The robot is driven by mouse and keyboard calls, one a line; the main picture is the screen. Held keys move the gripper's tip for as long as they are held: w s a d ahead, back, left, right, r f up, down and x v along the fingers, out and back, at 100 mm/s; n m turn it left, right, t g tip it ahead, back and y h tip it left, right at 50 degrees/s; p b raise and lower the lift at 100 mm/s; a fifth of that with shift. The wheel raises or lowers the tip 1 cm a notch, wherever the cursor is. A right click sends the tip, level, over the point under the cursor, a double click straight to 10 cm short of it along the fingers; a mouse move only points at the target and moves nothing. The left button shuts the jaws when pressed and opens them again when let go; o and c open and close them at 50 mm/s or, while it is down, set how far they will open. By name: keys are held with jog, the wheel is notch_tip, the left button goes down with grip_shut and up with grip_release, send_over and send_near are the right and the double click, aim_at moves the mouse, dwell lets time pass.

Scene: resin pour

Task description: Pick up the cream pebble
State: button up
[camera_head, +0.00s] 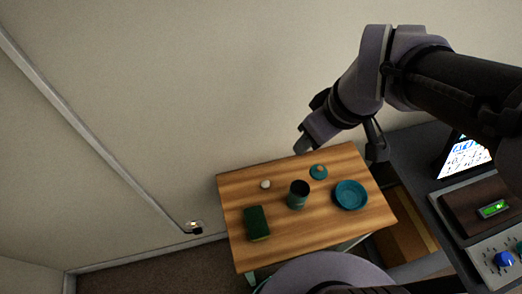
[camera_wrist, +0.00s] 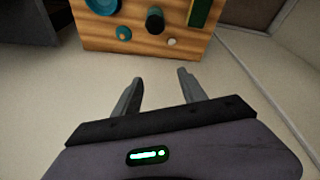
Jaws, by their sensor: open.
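The cream pebble (camera_head: 265,184) lies on the wooden table (camera_head: 330,229), toward its back left in the head view. It also shows in the wrist view (camera_wrist: 172,42) as a small pale spot near the table edge. My gripper (camera_wrist: 156,76) is open and empty, its two grey fingers apart. In the wrist view the pebble appears beyond the fingertips, with a clear gap. In the head view my gripper is up by the wall, above and right of the pebble, and its fingertips are partly hidden.
On the table are a dark cup (camera_head: 298,196), a green book-like block (camera_head: 256,223), a teal bowl (camera_head: 350,195) and a small teal lid-like disc (camera_head: 318,171). A dark desk with a screen (camera_head: 469,157) and control box stands at right. The wall runs behind the table.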

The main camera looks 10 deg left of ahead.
jog(key=w+a+f+n+g+p, duration=0.1)
jog(key=w+a+f+n+g, duration=0.2)
jog(key=w+a+f+n, duration=0.55)
jog(key=n, duration=0.8)
send_near(266, 183)
jog(key=f+b, duration=0.1)
jog(key=a+f+n+b, duration=0.1)
jog(key=w+f+g+h+b, duration=0.1)
jog(key=b, duration=0.1)
jog(key=shift+w+a+n, duration=0.1)
jog(key=shift+a+n, duration=0.15)
jog(key=shift+n, duration=0.1)
jog(key=f+b, duration=0.1)
jog(key=f, duration=0.2)
jog(key=f+b, duration=0.1)
jog(key=f, duration=0.1)
jog(key=shift+s+a+f+b, duration=0.1)
jog(key=shift+s+f+b, duration=0.15)
jog(key=shift+s+b, duration=0.15)
jog(key=shift+r, duration=0.15)
jog(key=shift+c, duration=0.4)
grip_shut()
